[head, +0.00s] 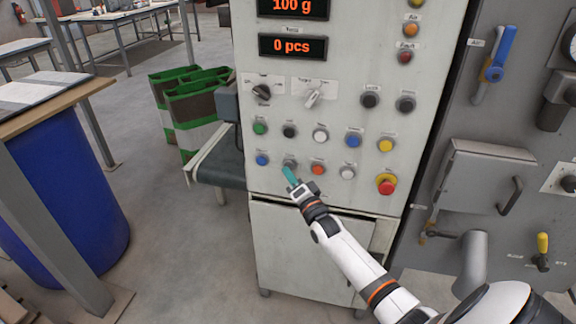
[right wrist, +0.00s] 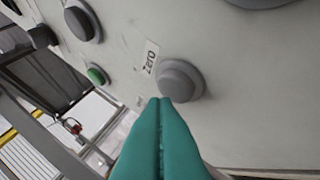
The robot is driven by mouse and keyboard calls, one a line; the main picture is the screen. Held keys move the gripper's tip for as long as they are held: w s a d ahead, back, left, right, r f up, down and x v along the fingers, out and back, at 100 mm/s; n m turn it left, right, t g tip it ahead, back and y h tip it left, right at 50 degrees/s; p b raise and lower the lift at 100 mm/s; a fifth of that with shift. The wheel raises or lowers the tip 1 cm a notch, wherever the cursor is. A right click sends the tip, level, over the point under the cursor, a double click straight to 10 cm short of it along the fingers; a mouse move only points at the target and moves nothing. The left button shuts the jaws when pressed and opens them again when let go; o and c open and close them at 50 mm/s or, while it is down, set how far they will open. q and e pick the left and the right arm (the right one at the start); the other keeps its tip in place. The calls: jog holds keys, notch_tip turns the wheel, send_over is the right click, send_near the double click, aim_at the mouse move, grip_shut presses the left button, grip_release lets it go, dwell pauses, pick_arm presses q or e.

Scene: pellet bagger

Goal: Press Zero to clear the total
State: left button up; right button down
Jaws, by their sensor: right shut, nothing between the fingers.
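The grey Zero button (right wrist: 181,80) is on the pale panel, with its "Zero" label beside it in the right wrist view. In the head view the Zero button (head: 290,163) is in the lower button row, just beyond my fingertips and partly hidden by them. My right gripper (head: 287,173) is shut and empty, its teal fingers pointing at the panel. In the right wrist view its fingertips (right wrist: 160,101) overlap the lower left edge of the button. I cannot tell whether they touch it. My left gripper is not in view.
The control panel (head: 325,215) also has a blue button (head: 262,160), a red-orange button (head: 318,169) and a white button (head: 347,172) in that row. A red emergency stop (head: 386,184) is farther right.

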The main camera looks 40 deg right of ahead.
jog(key=shift+s+a, duration=0.2)
jog(key=shift+a, duration=0.05)
jog(key=s+a+p, duration=0.4)
jog(key=shift+a, duration=0.3)
dwell(0.3)
dwell(0.8)
